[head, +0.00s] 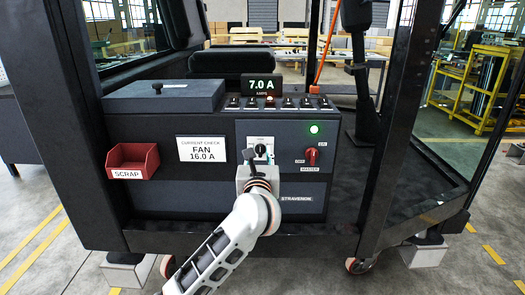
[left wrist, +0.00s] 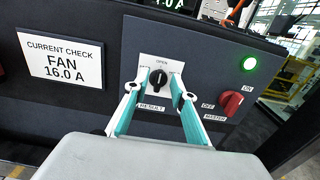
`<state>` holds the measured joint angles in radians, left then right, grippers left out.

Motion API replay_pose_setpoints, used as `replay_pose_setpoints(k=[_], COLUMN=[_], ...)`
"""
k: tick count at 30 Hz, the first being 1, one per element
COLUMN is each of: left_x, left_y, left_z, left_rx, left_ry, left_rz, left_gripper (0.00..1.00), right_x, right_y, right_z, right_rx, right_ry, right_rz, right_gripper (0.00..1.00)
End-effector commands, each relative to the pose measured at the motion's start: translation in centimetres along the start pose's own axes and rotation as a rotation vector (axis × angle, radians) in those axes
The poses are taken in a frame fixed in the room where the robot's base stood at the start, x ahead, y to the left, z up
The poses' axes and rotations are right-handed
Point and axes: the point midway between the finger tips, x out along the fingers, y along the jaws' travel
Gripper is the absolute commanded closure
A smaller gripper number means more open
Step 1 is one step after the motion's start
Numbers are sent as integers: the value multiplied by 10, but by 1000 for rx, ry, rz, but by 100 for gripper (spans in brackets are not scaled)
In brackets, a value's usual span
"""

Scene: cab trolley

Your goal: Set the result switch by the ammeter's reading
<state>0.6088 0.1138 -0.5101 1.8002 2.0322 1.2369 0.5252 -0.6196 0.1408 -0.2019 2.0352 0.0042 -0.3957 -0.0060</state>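The ammeter display (head: 262,84) on top of the console reads 7.0 A. The card (head: 202,149) on the panel reads CURRENT CHECK, FAN, 16.0 A. The result switch (left wrist: 157,79) is a black knob on a white plate marked OPEN at the top; its pointer looks roughly upward. It also shows in the head view (head: 260,149), partly behind my gripper. My left gripper (head: 249,157) is in front of the switch. In the left wrist view, its two teal-lined fingers (left wrist: 158,88) stand apart on either side of the knob, with gaps visible. My right gripper is not in view.
A red master switch (head: 312,156) and a lit green lamp (head: 314,129) are right of the result switch. A red scrap bin (head: 133,161) hangs at the left. A row of small toggles lines the console top. Dark cab posts stand at both sides.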

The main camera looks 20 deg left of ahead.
Motion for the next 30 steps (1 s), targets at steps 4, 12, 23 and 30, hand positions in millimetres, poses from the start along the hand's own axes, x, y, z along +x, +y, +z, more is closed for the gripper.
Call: replay_pose_setpoints(k=[4,12,23,30], left_x=[20,31,31,31], left_y=[1,1,1,1], left_z=[-1,0,0,-1], left_rx=[3,2,2,-10], left_ry=[-1,-1,-1,-1], left_rz=[1,1,1,0], left_gripper=[75,75,100,100], right_x=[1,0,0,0], right_y=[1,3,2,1], right_z=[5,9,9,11], right_rx=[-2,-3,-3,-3], right_ry=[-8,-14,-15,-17], right_rz=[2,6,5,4], right_gripper=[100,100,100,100])
